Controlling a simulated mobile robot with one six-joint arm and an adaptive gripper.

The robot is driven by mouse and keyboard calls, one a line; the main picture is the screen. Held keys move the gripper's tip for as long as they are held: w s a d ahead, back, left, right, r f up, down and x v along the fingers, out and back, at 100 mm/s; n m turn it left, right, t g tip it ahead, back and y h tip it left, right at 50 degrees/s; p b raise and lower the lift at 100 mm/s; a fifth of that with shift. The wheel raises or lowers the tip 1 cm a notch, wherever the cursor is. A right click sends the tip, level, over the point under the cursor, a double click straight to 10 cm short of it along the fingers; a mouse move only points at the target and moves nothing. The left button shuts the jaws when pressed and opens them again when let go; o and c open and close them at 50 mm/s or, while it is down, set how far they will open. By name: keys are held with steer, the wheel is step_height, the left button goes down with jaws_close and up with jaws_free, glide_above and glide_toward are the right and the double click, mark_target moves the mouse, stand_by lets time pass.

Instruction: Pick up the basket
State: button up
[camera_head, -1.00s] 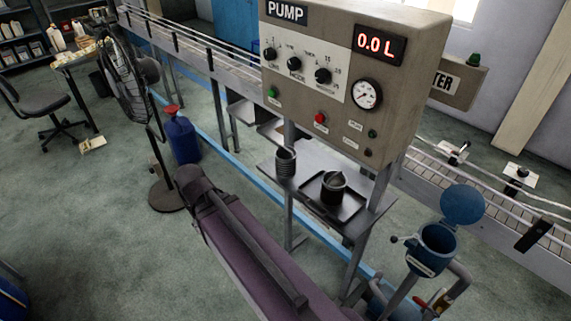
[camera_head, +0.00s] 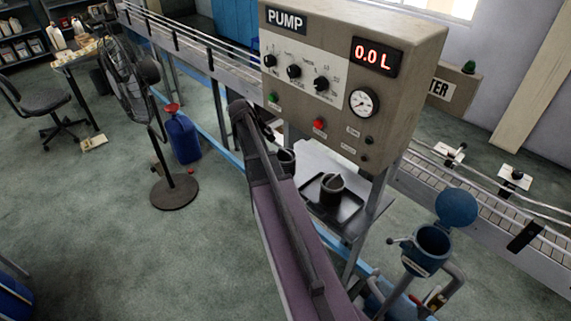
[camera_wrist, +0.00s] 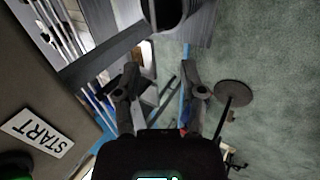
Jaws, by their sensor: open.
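A dark round cup with a handle across its top (camera_head: 332,189), which looks like the basket, stands upright in a black tray (camera_head: 352,214) on the metal shelf under the pump box.
The pump box (camera_head: 345,75) hangs over the shelf (camera_head: 310,165) and limits room above it. A blue strainer pot (camera_head: 432,245) with its lid open stands at the right. A fan (camera_head: 140,100) and a blue jug (camera_head: 182,138) stand on the left.

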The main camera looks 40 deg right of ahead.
steer(key=shift+w+d+r, duration=0.1)
steer(key=shift+d+r, duration=0.05)
steer(key=shift+d, duration=0.5)
steer(key=b, duration=0.7)
glide_toward(284, 150)
steer(key=shift+x, duration=2.3)
steer(key=shift+w+d+r, duration=0.1)
steer(key=shift+w, duration=0.05)
steer(key=b+x, duration=0.3)
steer(key=shift+s+f, duration=0.25)
steer(key=shift+b+x, duration=0.9)
steer(key=shift+x, duration=0.05)
